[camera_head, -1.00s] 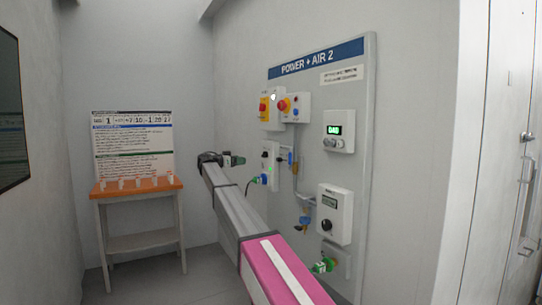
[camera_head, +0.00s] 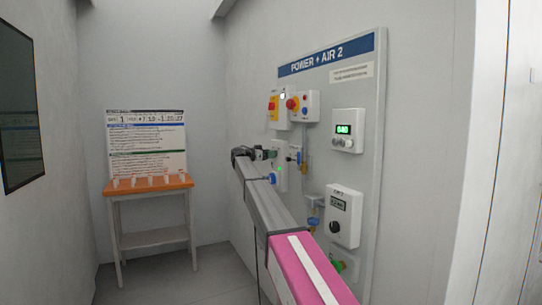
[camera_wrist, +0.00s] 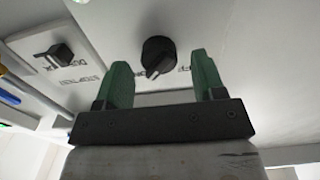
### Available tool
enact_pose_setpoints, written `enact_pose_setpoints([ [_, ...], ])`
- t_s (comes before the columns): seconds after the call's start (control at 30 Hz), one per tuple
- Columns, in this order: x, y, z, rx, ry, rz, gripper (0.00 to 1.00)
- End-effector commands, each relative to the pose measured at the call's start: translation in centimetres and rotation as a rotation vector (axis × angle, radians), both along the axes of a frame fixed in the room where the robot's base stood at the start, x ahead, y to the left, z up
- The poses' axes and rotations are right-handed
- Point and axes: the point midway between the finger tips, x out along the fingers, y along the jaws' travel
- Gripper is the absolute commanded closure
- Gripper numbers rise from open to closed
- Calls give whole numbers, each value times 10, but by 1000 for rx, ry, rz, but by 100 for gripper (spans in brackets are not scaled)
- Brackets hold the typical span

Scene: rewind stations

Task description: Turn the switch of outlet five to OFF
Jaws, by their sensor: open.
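In the wrist view my gripper (camera_wrist: 159,60) is open, its two green fingers on either side of a round black knob (camera_wrist: 158,53). The knob's pointer slants down and left in the picture; I cannot tell whether the fingers touch it. Small lettering by both is upside down and hard to read; I cannot tell which is outlet five. In the head view my gripper (camera_head: 267,154) is at the white outlet box (camera_head: 281,182), partly hiding it.
A blue plug (camera_head: 272,177) is in the outlet box. Red-and-yellow switch boxes (camera_head: 273,106) are above, a green-display unit (camera_head: 347,131) and a dial box (camera_head: 343,215) to the right. An orange-topped table (camera_head: 150,186) stands at the back left. The floor between is clear.

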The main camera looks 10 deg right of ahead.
Motion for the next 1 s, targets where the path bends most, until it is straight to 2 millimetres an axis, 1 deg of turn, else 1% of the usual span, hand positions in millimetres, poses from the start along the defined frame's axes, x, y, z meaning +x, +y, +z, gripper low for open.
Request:
enact_pose_setpoints([
  [0.1,2,-7,0,0,0,0,37],
  [0.4,3,-9,0,0,0,0,37],
  [0.43,3,-9,0,0,0,0,40],
  [0.47,3,-9,0,0,0,0,50],
  [0.5,3,-9,0,0,0,0,63],
  [0.57,3,-9,0,0,0,0,83],
  [0.6,3,-9,0,0,0,0,87],
  [0.83,3,-9,0,-2,10,0,86],
  [1.0,3,-9,0,-17,55,0,86],
])
